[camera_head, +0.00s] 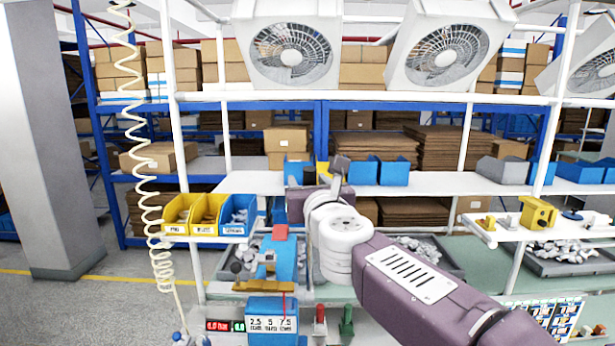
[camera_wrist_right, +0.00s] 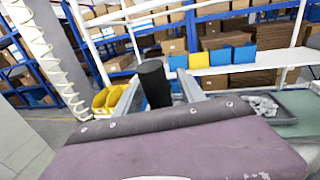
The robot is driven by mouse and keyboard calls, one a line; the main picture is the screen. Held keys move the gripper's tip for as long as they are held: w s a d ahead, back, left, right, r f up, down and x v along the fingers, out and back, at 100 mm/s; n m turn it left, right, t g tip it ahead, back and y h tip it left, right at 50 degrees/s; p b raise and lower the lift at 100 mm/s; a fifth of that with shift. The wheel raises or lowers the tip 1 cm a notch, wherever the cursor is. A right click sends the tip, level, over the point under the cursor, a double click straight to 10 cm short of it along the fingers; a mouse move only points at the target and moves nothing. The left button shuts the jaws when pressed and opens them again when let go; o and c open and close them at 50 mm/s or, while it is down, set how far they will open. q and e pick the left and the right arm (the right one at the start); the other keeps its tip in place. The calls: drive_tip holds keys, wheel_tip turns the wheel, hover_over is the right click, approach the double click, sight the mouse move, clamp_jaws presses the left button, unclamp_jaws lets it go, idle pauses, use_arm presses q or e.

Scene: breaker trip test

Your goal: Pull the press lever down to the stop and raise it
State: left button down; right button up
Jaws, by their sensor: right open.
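A black cylindrical grip (camera_wrist_right: 154,84), which looks like the press lever's handle, stands upright between the two fingers of my right gripper (camera_wrist_right: 160,76) in the right wrist view. The fingers are open, one on each side of it, and I cannot tell whether either touches it. In the head view the blue press (camera_head: 284,262) with a red top stands left of my right wrist. My right gripper's purple body (camera_head: 298,206) is above and just right of the press. Its fingers and the lever are not clear there. My left gripper is out of view.
Yellow and blue bins (camera_head: 207,214) stand on a ledge at the left. A box labelled 2.5, 5, 7.5 (camera_head: 272,322) sits in front, with red (camera_head: 320,321) and green (camera_head: 346,322) pieces to its right. A coiled cable (camera_head: 150,180) hangs at the left.

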drive_tip(key=shift+w, duration=0.65)
drive_tip(key=shift+s+a+r, duration=0.15)
drive_tip(key=shift+s, duration=0.6)
drive_tip(key=c, duration=0.4)
clamp_jaws()
